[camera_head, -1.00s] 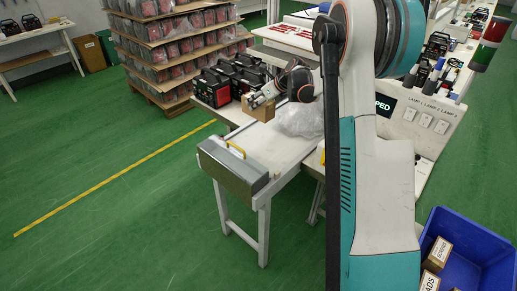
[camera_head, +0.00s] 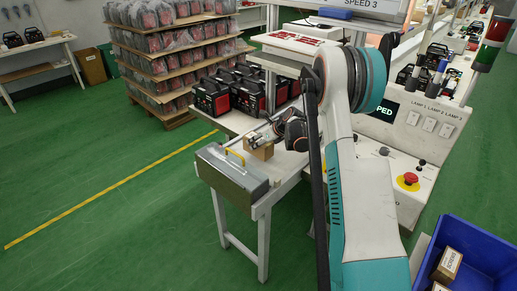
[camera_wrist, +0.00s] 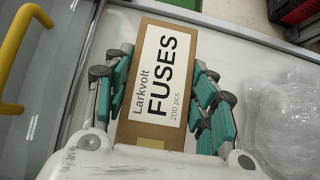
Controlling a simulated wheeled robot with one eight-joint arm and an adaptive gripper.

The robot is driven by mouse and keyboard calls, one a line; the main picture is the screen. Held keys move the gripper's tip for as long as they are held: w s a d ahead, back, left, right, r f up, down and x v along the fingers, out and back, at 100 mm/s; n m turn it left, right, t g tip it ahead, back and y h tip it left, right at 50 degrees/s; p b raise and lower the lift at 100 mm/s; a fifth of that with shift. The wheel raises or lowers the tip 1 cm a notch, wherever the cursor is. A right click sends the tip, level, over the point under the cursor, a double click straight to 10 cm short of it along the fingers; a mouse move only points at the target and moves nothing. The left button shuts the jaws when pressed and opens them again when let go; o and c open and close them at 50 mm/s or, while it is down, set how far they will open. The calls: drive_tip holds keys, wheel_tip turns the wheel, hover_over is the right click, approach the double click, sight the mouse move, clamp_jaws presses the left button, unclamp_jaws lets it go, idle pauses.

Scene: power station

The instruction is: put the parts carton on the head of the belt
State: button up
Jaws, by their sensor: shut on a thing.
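The parts carton (camera_wrist: 154,75) is a brown box with a white label reading "Larkvolt FUSES 200 pcs". My gripper (camera_wrist: 156,70) is shut on it, with teal-and-grey fingers along its two long sides. In the head view the carton (camera_head: 260,150) is in my gripper (camera_head: 264,138), just behind the grey metal box, over the near end of the white belt top (camera_head: 284,164). I cannot tell whether the carton touches the surface. My arm hides part of the belt behind it.
A grey metal box with a yellow handle (camera_head: 232,174) stands at the near end, close to the carton. Clear plastic wrap (camera_wrist: 287,115) lies to the right in the wrist view. Red-and-black machines (camera_head: 212,97) stand behind. A blue crate (camera_head: 487,251) is at lower right.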

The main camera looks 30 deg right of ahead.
drive_tip(key=shift+f+b, duration=0.45)
drive_tip(key=shift+f, duration=1.25)
drive_tip(key=shift+f, duration=0.15)
drive_tip(key=o, duration=1.3)
drive_tip(key=shift+r, duration=0.25)
drive_tip(key=p+v, duration=0.3)
drive_tip(key=v, duration=0.9)
drive_tip(key=shift+d+f, duration=0.1)
